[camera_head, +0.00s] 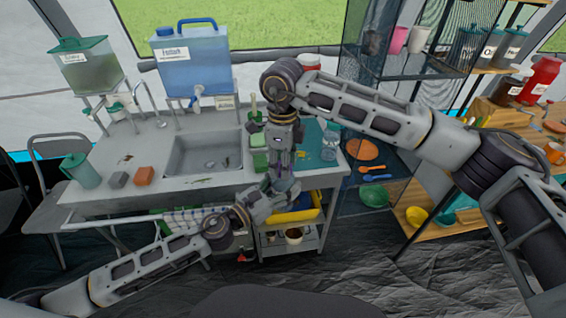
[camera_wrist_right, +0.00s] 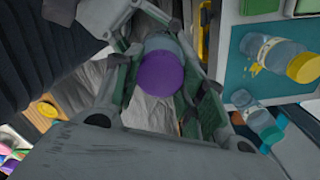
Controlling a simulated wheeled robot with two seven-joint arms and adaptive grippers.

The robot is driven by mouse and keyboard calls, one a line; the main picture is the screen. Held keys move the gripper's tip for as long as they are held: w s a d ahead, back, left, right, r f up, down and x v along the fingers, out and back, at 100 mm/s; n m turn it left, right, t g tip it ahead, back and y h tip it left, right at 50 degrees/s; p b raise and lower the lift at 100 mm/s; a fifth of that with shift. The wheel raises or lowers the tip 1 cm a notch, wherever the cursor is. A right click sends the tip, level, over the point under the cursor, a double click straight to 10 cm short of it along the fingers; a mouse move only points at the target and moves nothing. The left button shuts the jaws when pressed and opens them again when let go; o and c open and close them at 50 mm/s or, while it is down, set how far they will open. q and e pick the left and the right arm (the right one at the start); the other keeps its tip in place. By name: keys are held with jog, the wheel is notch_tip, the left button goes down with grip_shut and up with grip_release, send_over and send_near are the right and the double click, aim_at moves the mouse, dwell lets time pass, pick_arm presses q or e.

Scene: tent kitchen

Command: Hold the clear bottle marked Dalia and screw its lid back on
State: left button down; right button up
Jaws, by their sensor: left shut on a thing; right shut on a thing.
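The clear bottle (camera_wrist_right: 166,42) shows as a bluish-grey strip behind its purple lid (camera_wrist_right: 162,74) in the right wrist view. The lid sits over the end of the bottle; I cannot tell whether it is threaded on. The name on the bottle is not readable. My left gripper (camera_head: 268,198) is shut on the bottle, low in front of the counter edge. My right gripper (camera_head: 284,172) comes down from above and is shut on the lid; its fingers (camera_wrist_right: 160,95) stand on both sides of it. In the head view the grippers mostly hide bottle and lid.
The sink (camera_head: 205,152) is left of my grippers. A mesh shelf (camera_head: 375,110) stands right. A yellow tray (camera_head: 300,214) sits on the cart below.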

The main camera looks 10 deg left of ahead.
jog(key=shift+m, duration=1)
jog(key=o, duration=1.1)
jog(key=shift+r, duration=0.1)
jog(key=shift+r, duration=2.15)
jog(key=shift+r, duration=0.1)
